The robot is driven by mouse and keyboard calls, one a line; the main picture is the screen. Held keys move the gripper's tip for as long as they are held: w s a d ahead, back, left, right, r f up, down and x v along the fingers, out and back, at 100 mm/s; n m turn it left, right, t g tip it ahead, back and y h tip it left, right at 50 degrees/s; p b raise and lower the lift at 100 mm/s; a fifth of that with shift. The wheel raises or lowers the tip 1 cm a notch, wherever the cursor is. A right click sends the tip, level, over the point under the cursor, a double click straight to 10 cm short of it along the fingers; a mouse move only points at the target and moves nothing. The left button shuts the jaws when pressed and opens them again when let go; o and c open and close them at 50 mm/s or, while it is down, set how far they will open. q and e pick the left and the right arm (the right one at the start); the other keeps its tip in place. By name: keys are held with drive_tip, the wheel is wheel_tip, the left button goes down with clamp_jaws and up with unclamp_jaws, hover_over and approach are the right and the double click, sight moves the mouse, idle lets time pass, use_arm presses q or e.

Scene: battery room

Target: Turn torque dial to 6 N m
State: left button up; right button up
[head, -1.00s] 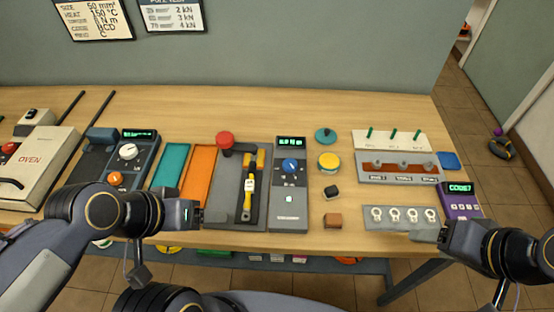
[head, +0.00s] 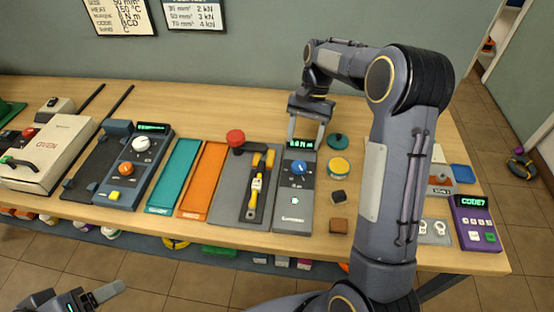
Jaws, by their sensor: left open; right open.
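The grey meter (head: 292,208) stands on the bench with a blue dial (head: 299,168) that has a light pointer mark. Its green display (head: 300,144) is partly covered and hard to read; it seems to end in "N m". My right gripper (head: 306,141) is open, pointing down over the far end of the meter, with one finger on each side of the display. It is beyond the blue dial and apart from it. My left gripper (head: 112,291) is open and empty, low at the front left, off the bench.
A dark unit (head: 118,182) with a white knob stands left. Teal (head: 173,178) and orange (head: 204,181) trays and a grey stand (head: 232,196) with a yellow tool lie between. Round pots and small blocks sit right of the meter. My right arm hides much of the bench's right side.

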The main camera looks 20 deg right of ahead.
sight(299, 165)
drive_tip(key=x, duration=0.7)
drive_tip(key=shift+s+f+p, duration=0.1)
drive_tip(key=shift+f+p, duration=0.2)
drive_tip(key=c, duration=1)
drive_tip(key=shift+n, duration=0.4)
drive_tip(key=shift+a+n+g+h+p, duration=0.1)
drive_tip(key=shift+n+g+h+p, duration=0.35)
drive_tip(key=shift+n, duration=0.55)
drive_tip(key=n+h, duration=0.1)
drive_tip(key=n, duration=0.1)
drive_tip(key=shift+n, duration=0.4)
drive_tip(key=n+h, duration=0.1)
drive_tip(key=n, duration=0.2)
drive_tip(key=n+h, duration=0.1)
drive_tip(key=n, duration=0.2)
drive_tip(key=shift+a+h, duration=0.2)
drive_tip(key=shift+h, duration=0.05)
drive_tip(key=shift+n, duration=0.3)
